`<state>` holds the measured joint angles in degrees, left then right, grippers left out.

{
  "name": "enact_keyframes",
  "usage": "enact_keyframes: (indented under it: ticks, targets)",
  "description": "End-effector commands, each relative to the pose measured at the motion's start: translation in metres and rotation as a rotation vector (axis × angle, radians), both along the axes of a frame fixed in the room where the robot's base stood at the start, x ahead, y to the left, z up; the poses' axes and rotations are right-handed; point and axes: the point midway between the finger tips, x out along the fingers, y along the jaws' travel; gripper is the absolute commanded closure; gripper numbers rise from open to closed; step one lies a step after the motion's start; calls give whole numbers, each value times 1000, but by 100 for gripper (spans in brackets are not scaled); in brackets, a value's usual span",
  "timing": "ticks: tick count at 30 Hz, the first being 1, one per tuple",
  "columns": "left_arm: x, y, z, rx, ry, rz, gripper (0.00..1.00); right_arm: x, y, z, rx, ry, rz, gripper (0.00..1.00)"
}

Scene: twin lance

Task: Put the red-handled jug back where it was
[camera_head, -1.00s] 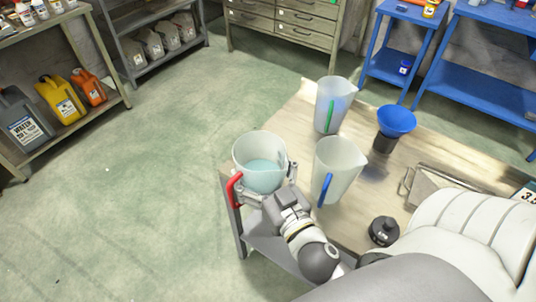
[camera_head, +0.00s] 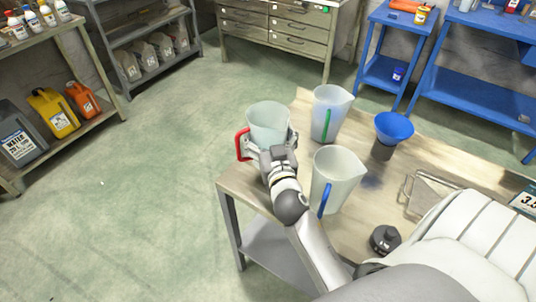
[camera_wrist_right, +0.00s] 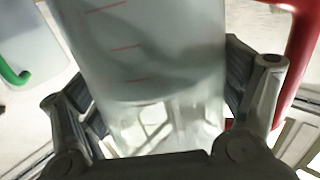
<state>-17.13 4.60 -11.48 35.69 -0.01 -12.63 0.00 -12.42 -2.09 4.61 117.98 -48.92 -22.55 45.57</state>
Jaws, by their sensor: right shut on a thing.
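The red-handled jug (camera_head: 268,122) is translucent and looks upright at the far left end of the wooden table. Its red handle (camera_head: 241,144) points left. My right gripper (camera_head: 271,152) is shut around the jug's body from the near side. In the right wrist view the jug (camera_wrist_right: 150,50) fills the space between the two fingers, with red level marks on its wall. Its base is hidden behind my gripper in the head view, so I cannot tell whether it touches the table. My left gripper is not in view.
A green-handled jug (camera_head: 329,112) stands right of the held jug, and a blue-handled jug (camera_head: 338,175) stands nearer me. A blue funnel (camera_head: 394,127), a metal tray (camera_head: 428,196) and a dark round cap (camera_head: 384,239) are on the table (camera_head: 245,187).

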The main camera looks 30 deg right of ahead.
Motion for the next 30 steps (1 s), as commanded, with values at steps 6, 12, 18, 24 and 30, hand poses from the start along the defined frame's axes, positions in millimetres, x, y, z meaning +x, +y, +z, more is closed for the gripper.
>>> enact_keyframes:
  ticks: [6,12,18,24,30]
  targets:
    - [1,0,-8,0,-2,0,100,0,0,-20,-1,-4,0,81]
    - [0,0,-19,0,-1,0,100,0,0,-47,-1,-4,0,81]
    - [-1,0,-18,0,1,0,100,0,1,-48,-1,-6,2,81]
    - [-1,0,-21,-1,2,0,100,0,1,-51,-1,-6,2,81]
    - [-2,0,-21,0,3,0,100,0,0,-53,0,-1,1,0]
